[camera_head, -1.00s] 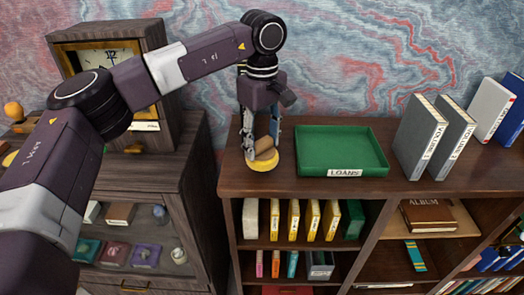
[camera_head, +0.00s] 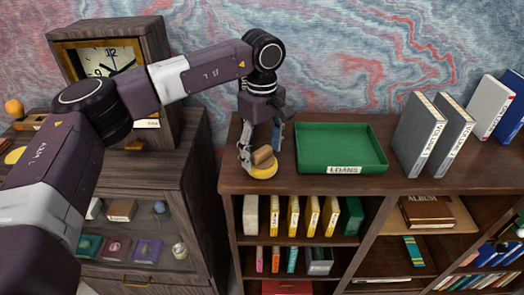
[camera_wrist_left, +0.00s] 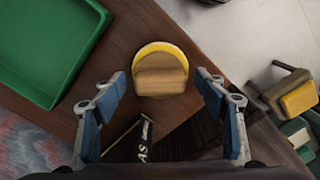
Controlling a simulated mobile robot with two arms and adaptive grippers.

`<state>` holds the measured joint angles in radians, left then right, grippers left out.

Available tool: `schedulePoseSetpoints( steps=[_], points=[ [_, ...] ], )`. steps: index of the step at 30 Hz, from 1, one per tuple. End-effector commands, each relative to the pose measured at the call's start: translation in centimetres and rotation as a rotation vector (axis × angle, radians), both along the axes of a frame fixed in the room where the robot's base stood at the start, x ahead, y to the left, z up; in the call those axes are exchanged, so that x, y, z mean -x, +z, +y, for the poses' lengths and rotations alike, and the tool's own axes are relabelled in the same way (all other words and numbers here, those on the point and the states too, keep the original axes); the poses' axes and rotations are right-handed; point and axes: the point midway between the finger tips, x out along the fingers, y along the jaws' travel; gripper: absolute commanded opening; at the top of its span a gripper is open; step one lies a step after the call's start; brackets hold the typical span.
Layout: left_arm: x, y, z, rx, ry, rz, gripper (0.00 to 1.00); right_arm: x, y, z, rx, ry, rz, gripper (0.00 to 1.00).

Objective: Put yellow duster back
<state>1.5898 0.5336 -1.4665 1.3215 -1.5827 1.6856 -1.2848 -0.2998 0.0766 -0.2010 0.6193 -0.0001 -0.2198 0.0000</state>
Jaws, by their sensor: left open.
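The yellow duster (camera_head: 263,172), a round yellow pad with a tan wooden block handle, is on the bookcase's dark wooden top, left of the green tray. In the left wrist view the duster (camera_wrist_left: 161,70) shows between and just beyond my fingertips, handle facing the camera. My left gripper (camera_head: 262,146) is open above the duster, one finger to each side. The left wrist view shows both fingers of this gripper (camera_wrist_left: 161,84) spread apart with nothing between them gripped. My right gripper is not in view.
The green tray (camera_head: 342,129), labelled LOANS, stands close to the right of the duster. Grey binders (camera_head: 420,135) stand farther right. A clock (camera_head: 108,62) is on the cabinet at left. Bare bookcase top (camera_head: 300,183) lies in front of the tray.

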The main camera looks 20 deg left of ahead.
Motion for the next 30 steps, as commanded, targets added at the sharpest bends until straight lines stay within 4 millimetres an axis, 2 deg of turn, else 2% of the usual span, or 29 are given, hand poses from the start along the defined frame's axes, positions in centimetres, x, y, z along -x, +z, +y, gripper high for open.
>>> schedulePoseSetpoints(
  steps=[2, 5, 8, 15, 21, 30],
  points=[
    [0.0, 0.4, 0.0, 0.0, 0.0, -0.001, 0.66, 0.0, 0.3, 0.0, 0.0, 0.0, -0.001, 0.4],
    [-0.1, 1.1, -0.1, 0.0, 0.0, -0.004, 0.66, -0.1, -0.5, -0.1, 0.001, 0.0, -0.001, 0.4],
    [-0.1, 2.8, -0.1, 0.001, -0.001, -0.006, 0.66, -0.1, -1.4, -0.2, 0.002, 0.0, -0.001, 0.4],
    [-0.1, 8.1, -0.1, 0.002, 0.0, -0.005, 0.66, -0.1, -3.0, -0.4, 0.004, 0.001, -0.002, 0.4],
    [-0.1, 11.2, 0.0, 0.0, 0.001, -0.002, 0.66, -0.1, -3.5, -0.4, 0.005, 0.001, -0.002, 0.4],
    [0.0, 12.3, 0.0, 0.0, -0.001, 0.0, 0.66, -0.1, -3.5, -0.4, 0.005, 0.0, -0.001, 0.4]
  ],
)
